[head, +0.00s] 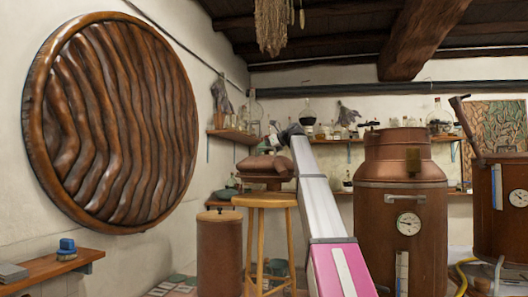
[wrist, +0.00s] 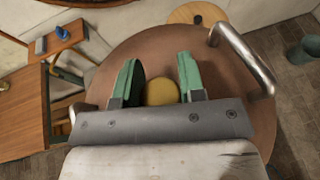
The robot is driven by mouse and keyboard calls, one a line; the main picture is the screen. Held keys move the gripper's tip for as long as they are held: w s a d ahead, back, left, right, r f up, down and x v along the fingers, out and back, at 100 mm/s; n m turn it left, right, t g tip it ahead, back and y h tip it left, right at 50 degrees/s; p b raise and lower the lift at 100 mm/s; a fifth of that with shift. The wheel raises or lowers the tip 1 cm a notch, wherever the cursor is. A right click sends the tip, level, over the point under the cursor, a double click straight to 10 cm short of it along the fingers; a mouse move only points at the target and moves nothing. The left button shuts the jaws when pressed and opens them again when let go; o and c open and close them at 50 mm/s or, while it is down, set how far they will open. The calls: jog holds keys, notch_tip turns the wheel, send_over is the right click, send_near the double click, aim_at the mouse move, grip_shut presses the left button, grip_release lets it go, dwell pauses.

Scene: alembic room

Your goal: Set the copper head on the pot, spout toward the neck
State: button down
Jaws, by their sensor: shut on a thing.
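My gripper (wrist: 157,85) is shut on a yellowish round knob (wrist: 161,92), which sits between its green fingers. Under the knob is a wide, smooth brown round top (wrist: 130,52), which I take for the copper head. In the head view the brown head (head: 268,163) is at or just above a wooden stool (head: 264,201); I cannot tell whether they touch. My pale arm reaches to it. A large copper pot (head: 378,215) with a narrower upper collar, dial and handle stands to the right. I cannot make out the spout's direction.
A second copper vessel (head: 488,205) stands at the far right, with a slanting bar above it. A brown lidded cylinder (head: 220,250) stands left of the stool. A wooden shelf with a blue brush (head: 67,246) is at the left wall. Glassware lines the back shelves.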

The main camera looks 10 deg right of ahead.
jog(key=shift+w, duration=0.15)
jog(key=shift+f, duration=2.6)
dwell(0.9)
jog(key=shift+f, duration=0.75)
dwell(0.8)
jog(key=c, duration=0.6)
grip_release()
